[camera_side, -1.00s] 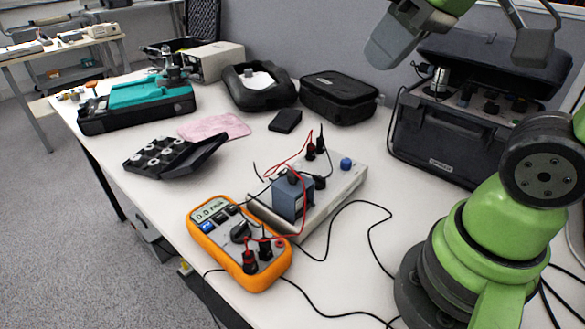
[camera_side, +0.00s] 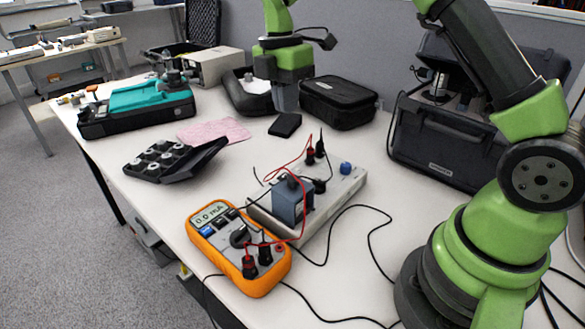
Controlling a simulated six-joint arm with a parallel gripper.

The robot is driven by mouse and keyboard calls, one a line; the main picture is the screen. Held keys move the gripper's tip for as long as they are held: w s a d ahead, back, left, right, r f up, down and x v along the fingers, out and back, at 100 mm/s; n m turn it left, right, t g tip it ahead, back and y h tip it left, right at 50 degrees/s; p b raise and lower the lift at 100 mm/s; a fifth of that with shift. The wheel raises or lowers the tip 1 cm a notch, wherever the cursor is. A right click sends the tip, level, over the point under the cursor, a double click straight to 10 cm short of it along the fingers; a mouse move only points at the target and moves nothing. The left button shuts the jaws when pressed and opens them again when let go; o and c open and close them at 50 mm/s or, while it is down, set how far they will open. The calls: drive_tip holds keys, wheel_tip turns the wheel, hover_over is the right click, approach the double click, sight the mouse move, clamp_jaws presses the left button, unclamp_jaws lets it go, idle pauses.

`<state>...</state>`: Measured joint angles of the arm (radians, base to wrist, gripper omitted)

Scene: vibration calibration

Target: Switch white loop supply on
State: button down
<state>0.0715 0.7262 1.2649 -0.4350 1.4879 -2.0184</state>
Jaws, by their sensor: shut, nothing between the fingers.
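The white loop supply (camera_side: 340,187) is a low white box in the middle of the table. It has a blue knob (camera_side: 346,168), red and black plugs, and a blue-grey block (camera_side: 290,203) at its near end. I cannot make out its switch or the switch's position. An orange multimeter (camera_side: 232,262) stands beside it at the near left, wired to it, and its display reads about 0.0 mA. My gripper (camera_side: 286,108) points down behind the supply, near the black pouch. It is shut, empty and apart from the supply.
A black case (camera_side: 340,103), a small black box (camera_side: 285,124), a pink cloth (camera_side: 214,131) and an open black tray (camera_side: 172,158) lie around. A teal device (camera_side: 150,97) is at the left, a large black case (camera_side: 440,150) at the right. Loose black cables cross the table front.

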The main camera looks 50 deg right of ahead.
drive_tip(key=shift+w+d+f+n, duration=0.1)
drive_tip(key=shift+w+f+n, duration=0.15)
drive_tip(key=shift+f, duration=0.2)
drive_tip(key=shift+s, duration=0.1)
approach(292, 171)
drive_tip(key=s+a+f, duration=0.1)
drive_tip(key=f, duration=0.1)
drive_tip(key=s+a+f, duration=0.1)
drive_tip(key=f, duration=0.1)
drive_tip(key=s+a+f, duration=0.1)
drive_tip(key=f, duration=0.1)
drive_tip(key=shift+s+f, duration=0.2)
drive_tip(key=shift+s, duration=0.1)
drive_tip(key=shift+f, duration=0.2)
drive_tip(key=shift+w+r, duration=0.25)
drive_tip(key=shift+w, duration=0.45)
